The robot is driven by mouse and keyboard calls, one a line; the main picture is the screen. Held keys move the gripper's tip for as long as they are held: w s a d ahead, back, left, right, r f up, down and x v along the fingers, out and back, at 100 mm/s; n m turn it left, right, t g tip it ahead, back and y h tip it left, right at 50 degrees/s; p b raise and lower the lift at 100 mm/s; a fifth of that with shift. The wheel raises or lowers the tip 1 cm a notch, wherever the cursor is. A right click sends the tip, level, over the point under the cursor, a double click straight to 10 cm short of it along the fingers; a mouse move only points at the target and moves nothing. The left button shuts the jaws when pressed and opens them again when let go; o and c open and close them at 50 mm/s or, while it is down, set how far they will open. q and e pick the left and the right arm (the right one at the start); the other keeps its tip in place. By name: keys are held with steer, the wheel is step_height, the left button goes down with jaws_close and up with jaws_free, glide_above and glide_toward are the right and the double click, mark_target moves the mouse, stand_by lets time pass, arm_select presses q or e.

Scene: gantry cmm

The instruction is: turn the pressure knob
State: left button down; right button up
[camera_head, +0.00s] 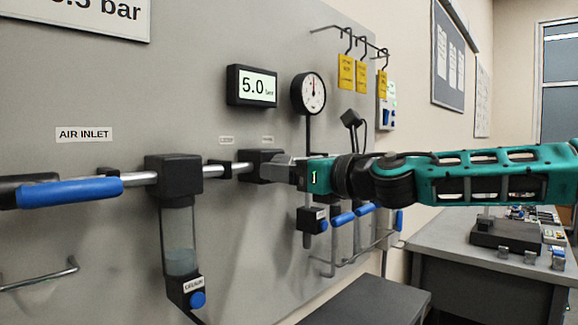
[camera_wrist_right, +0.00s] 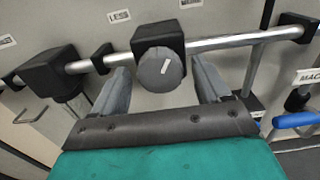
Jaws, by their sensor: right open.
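The pressure knob (camera_wrist_right: 156,75) is a round grey cap with a white mark, on the front of a black regulator block (camera_wrist_right: 158,36) on the pipe. In the head view the block (camera_head: 255,166) shows, and my right gripper hides most of the knob. My right gripper (camera_head: 282,167) reaches in from the right. In the right wrist view its open fingers (camera_wrist_right: 162,78) stand on either side of the knob, with visible gaps. A display (camera_head: 252,87) reads 5.0 bar, and a round gauge (camera_head: 308,93) is beside it. My left gripper is not in view.
A metal pipe (camera_head: 219,169) runs along the grey panel, with a blue-handled valve (camera_head: 70,192) and a clear filter bowl (camera_head: 180,242) at left. Yellow tags (camera_head: 346,72) hang from hooks at upper right. A bench (camera_head: 455,258) stands at right. Space before the panel's left part is clear.

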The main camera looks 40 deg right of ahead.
steer(key=shift+w, duration=0.15)
steer(key=shift+c, duration=0.3)
steer(key=c, duration=1)
steer(key=shift+m, duration=0.4)
steer(key=m+p, duration=0.2)
steer(key=m, duration=1.4)
steer(key=shift+a+r+m, duration=0.1)
steer(key=shift+m, duration=0.3)
